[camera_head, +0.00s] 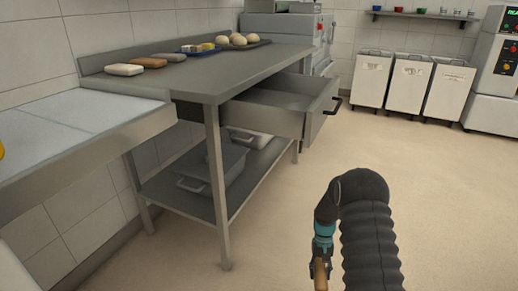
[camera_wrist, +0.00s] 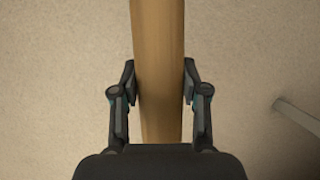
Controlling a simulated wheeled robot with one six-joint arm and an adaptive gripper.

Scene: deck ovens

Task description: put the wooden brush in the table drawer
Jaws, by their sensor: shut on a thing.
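My gripper (camera_wrist: 159,88) is shut on a long wooden piece, the wooden brush (camera_wrist: 158,40), in the wrist view. The brush runs up out of that picture, so its ends are hidden. In the head view my gripper (camera_head: 320,262) hangs low over the floor, with a bit of the brush (camera_head: 320,278) at the bottom edge. The table drawer (camera_head: 293,119) is pulled open under the steel table (camera_head: 235,75), with its dark handle at the right. My gripper is in front of the drawer and to its lower right in the picture, apart from it.
Bread loaves (camera_head: 125,70) and a tray of dough balls (camera_head: 237,42) sit on the table top. Grey bins (camera_head: 222,165) stand on its lower shelf. White wheeled bins (camera_head: 410,82) stand by the back wall. A counter (camera_head: 75,135) is at left. The floor at right is clear.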

